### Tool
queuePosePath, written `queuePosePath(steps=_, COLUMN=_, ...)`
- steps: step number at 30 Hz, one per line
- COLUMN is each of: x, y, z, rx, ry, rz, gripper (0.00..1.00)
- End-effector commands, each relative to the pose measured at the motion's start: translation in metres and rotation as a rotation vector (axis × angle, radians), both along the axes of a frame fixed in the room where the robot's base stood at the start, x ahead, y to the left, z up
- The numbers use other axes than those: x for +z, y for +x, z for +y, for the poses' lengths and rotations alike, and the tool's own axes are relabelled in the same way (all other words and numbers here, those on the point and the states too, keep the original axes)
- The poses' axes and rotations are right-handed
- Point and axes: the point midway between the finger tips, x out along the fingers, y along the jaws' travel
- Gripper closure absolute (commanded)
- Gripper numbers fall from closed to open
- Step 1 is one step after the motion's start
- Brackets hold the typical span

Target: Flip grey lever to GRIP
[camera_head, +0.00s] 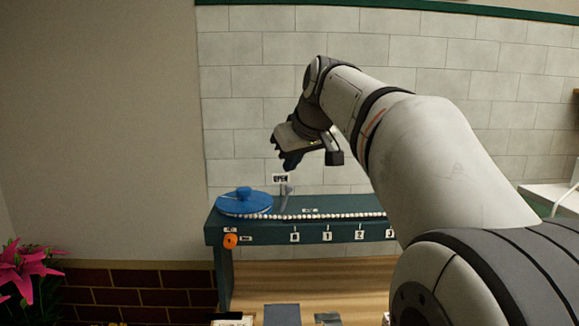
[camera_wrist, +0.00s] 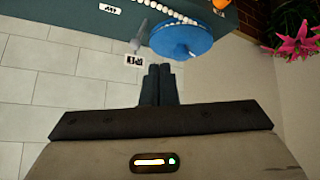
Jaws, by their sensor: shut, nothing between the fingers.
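The grey lever (camera_head: 284,197) stands up from the back of the green bench, just right of a blue disc (camera_head: 244,201). A small white label (camera_head: 280,178), seeming to read OPEN, is at its upper end. In the wrist view the lever (camera_wrist: 138,38) shows beyond my fingertips, slightly to the left, with the label (camera_wrist: 134,60) at its end. My gripper (camera_head: 290,165) is above the lever and label, apart from both. Its fingers (camera_wrist: 158,70) are shut together and empty. No GRIP label is readable.
The green bench (camera_head: 222,231) carries a row of white beads (camera_head: 320,216) and several numbered labels along its front. An orange knob (camera_head: 230,241) is at its left end. Pink flowers (camera_head: 24,270) stand at lower left. A tiled wall (camera_head: 240,110) is behind the bench.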

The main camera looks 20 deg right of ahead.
Motion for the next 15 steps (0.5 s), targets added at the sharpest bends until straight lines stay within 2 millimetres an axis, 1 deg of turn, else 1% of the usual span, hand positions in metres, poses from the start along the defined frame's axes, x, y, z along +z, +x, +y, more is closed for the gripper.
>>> queuePosePath(steps=2, x=-0.013, y=-0.010, z=0.004, rx=-0.011, ry=0.006, rz=0.023, gripper=1.00)
queuePosePath(steps=5, x=-0.045, y=-0.033, z=0.012, rx=-0.042, ry=0.022, rz=0.080, gripper=1.00)
queuePosePath(steps=6, x=-0.062, y=-0.047, z=0.016, rx=-0.059, ry=0.028, rz=0.110, gripper=1.00)
queuePosePath(steps=8, x=-0.091, y=-0.070, z=0.022, rx=-0.087, ry=0.037, rz=0.156, gripper=1.00)
queuePosePath(steps=9, x=-0.112, y=-0.087, z=0.027, rx=-0.107, ry=0.042, rz=0.189, gripper=1.00)
queuePosePath(steps=11, x=-0.143, y=-0.114, z=0.031, rx=-0.137, ry=0.045, rz=0.237, gripper=1.00)
queuePosePath(steps=12, x=-0.163, y=-0.131, z=0.034, rx=-0.155, ry=0.048, rz=0.267, gripper=1.00)
queuePosePath(steps=14, x=-0.192, y=-0.157, z=0.038, rx=-0.183, ry=0.048, rz=0.308, gripper=1.00)
queuePosePath(steps=15, x=-0.210, y=-0.174, z=0.039, rx=-0.198, ry=0.047, rz=0.334, gripper=1.00)
